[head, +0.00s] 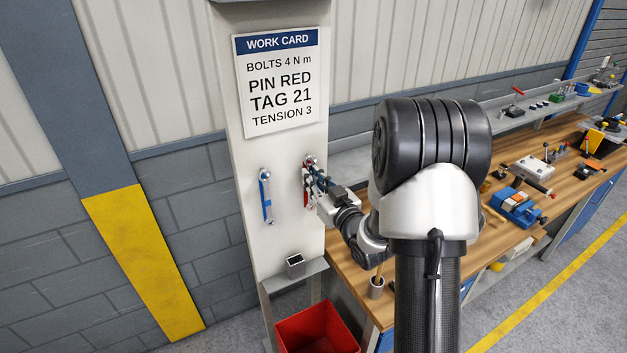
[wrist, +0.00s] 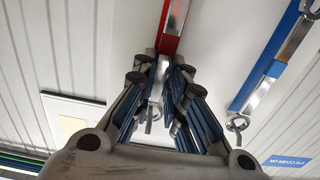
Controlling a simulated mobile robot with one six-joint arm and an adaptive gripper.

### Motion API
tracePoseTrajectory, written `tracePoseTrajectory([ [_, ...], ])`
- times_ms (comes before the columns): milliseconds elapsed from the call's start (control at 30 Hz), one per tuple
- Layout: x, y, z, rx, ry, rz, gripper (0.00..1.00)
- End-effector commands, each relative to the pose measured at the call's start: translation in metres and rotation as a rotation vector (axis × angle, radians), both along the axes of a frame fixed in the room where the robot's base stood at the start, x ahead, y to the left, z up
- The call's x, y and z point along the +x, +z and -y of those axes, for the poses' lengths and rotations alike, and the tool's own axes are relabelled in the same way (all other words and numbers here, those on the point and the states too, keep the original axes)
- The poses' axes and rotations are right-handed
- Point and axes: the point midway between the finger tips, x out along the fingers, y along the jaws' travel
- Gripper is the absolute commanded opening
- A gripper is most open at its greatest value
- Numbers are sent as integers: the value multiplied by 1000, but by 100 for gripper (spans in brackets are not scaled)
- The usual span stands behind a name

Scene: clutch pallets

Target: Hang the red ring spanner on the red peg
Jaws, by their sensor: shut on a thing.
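The red ring spanner (head: 306,194) is at the right side of the white post, upright and close to its face, just below a peg (head: 311,159). My gripper (head: 318,184) is at the spanner from the right. In the wrist view the spanner's red handle (wrist: 174,30) runs between my fingers (wrist: 160,72), which are shut on it. A bright metal end (wrist: 154,108) shows between the finger linkages. I cannot tell whether its ring is around the peg or only in front of it. The peg's colour is not clear.
A blue ring spanner (head: 266,198) hangs on the peg to the left; it also shows in the wrist view (wrist: 266,72). A work card (head: 278,82) is above. A small holder (head: 295,261) and a red bin (head: 315,326) are below. The cluttered workbench (head: 352,282) stands right.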

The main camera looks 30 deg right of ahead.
Motion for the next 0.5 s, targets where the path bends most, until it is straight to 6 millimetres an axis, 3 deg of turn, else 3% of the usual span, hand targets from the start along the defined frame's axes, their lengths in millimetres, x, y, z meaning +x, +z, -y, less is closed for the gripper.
tracePoseTrajectory([
  [367, 0, 0, 0, 0, 0, 0, 35],
  [500, 0, 0, 0, 0, 0, 0, 36],
])
